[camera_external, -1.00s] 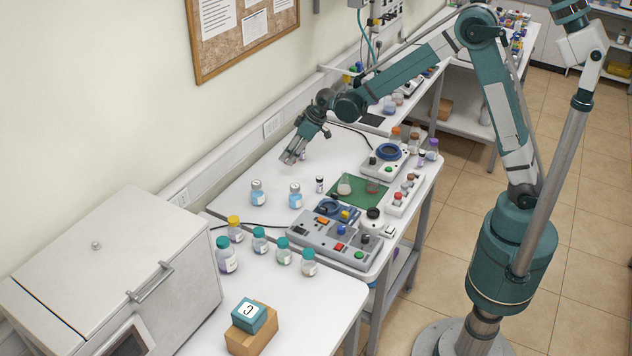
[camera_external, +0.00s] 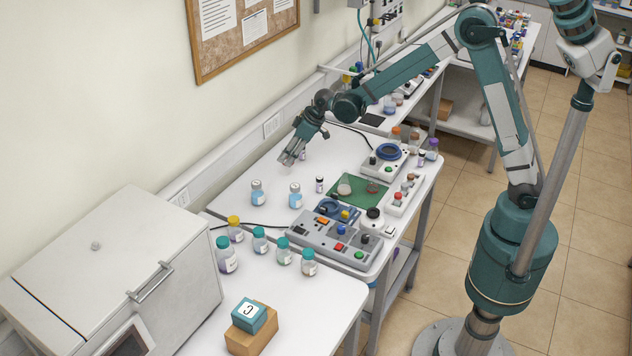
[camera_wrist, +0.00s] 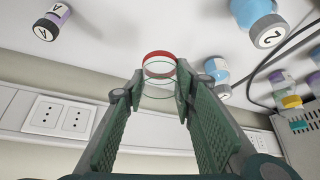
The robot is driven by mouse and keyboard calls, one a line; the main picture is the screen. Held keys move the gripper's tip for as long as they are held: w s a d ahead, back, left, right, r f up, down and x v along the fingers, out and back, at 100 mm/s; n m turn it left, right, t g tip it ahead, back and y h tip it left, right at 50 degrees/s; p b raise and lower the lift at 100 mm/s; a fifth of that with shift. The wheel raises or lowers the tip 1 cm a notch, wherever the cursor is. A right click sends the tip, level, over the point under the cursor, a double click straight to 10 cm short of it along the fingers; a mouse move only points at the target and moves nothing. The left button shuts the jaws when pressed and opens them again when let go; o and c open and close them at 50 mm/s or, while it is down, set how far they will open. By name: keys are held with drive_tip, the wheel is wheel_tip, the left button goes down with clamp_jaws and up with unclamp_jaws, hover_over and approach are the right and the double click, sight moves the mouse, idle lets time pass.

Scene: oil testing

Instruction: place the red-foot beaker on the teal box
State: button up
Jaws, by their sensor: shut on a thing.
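My gripper (camera_external: 291,157) is over the far table near the wall, pointing down. In the wrist view my gripper (camera_wrist: 160,90) has its fingertips closed on the clear red-foot beaker (camera_wrist: 159,56), whose red ring faces away from the gripper. The beaker is too small to make out in the external view. The teal box (camera_external: 243,312) lies on a brown box (camera_external: 252,341) on the near table, with a white label on its top. Nothing stands on it. The gripper is well apart from it, farther back.
Blue-liquid bottles (camera_external: 295,196) stand just in front of the gripper. Teal- and yellow-capped bottles (camera_external: 283,252) and a grey control panel (camera_external: 334,238) lie between it and the teal box. A large white cabinet (camera_external: 120,260) stands at the left. A purple vial (camera_wrist: 56,17) shows in the wrist view.

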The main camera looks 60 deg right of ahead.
drive_tip(key=s+a+r+n+y+p, duration=0.1)
drive_tip(key=s+a+r, duration=0.2)
drive_tip(key=a, duration=1)
drive_tip(key=s+a+r+n+g+p, duration=0.1)
drive_tip(key=s+a+r+n, duration=0.15)
drive_tip(key=a, duration=1.05)
drive_tip(key=s+a+r+n+y, duration=0.1)
drive_tip(key=s+a+r, duration=0.2)
drive_tip(key=a, duration=1)
drive_tip(key=s+a+r+n+g+p, duration=0.1)
drive_tip(key=s+a+r+n, duration=0.1)
drive_tip(key=s+a, duration=0.9)
drive_tip(key=s+a+r+n+g+y+p, duration=0.1)
drive_tip(key=s+a+r, duration=0.4)
drive_tip(key=s+a, duration=0.7)
drive_tip(key=a+n, duration=0.1)
drive_tip(key=a, duration=0.7)
drive_tip(key=shift+s+a+r+p, duration=0.2)
drive_tip(key=shift+r+p, duration=0.1)
approach(240, 314)
drive_tip(key=shift+w+a+f, duration=0.1)
drive_tip(key=shift+w+a, duration=0.15)
drive_tip(key=shift+a, duration=0.25)
drive_tip(key=shift+w+a+f, duration=0.15)
drive_tip(key=shift+w+a, duration=0.15)
drive_tip(key=shift+a, duration=0.2)
drive_tip(key=shift+f, duration=0.1)
drive_tip(key=shift+f, duration=1.75)
